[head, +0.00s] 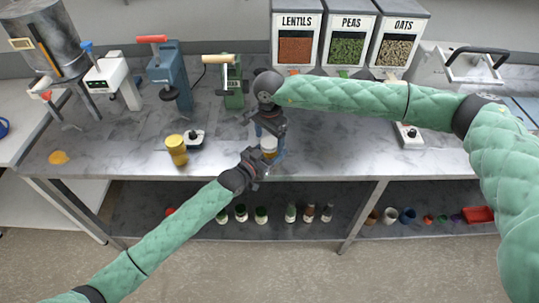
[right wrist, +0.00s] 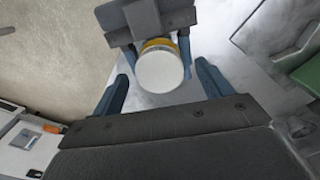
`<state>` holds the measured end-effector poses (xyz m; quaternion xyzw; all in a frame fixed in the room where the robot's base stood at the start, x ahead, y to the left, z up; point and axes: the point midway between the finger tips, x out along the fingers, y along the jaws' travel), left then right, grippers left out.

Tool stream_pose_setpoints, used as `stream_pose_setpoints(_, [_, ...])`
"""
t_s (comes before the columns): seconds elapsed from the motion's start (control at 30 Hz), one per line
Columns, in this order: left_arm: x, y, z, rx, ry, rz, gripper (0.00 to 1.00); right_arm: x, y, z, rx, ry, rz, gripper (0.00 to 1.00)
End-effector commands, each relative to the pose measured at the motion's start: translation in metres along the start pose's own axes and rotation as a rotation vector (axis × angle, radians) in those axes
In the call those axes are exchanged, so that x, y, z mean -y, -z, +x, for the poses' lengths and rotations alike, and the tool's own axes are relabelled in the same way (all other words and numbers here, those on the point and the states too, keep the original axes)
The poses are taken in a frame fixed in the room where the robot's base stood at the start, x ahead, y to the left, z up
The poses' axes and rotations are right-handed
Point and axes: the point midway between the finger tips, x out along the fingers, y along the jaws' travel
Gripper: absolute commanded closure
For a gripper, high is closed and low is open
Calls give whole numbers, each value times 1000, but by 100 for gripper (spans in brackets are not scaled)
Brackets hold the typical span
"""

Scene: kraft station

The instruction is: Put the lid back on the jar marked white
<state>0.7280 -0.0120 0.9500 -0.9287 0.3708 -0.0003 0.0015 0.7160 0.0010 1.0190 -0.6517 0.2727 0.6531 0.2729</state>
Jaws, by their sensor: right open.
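A small jar with a round white top (head: 268,143) stands near the front edge of the bench, between my two grippers. In the right wrist view the white disc (right wrist: 160,71) looks seated level over a yellow band (right wrist: 158,43). No lettering is readable. My right gripper (head: 269,147) points down over it. Its fingers (right wrist: 160,75) are open, one on either side of the white disc with gaps. My left gripper (head: 264,161) reaches in low from the front left, its fingers around the jar body; they appear closed on it, with contact partly hidden.
A yellow disc (head: 58,157) lies far left. Hand presses (head: 168,75) and the lentils, peas and oats bins (head: 296,45) line the back.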

Motion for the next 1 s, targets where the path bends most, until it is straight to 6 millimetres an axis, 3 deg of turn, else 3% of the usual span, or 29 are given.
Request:
stream_pose_setpoints(0.6, [0,1,0,-1,0,0,100,1,1,-100,0,1,-1,22])
stream_pose_setpoints(0.8, [0,1,0,-1,0,0,100,1,1,-114,0,2,0,22])
stream_pose_setpoints(1.0, [0,1,0,-1,0,0,100,1,1,-116,0,1,0,22])
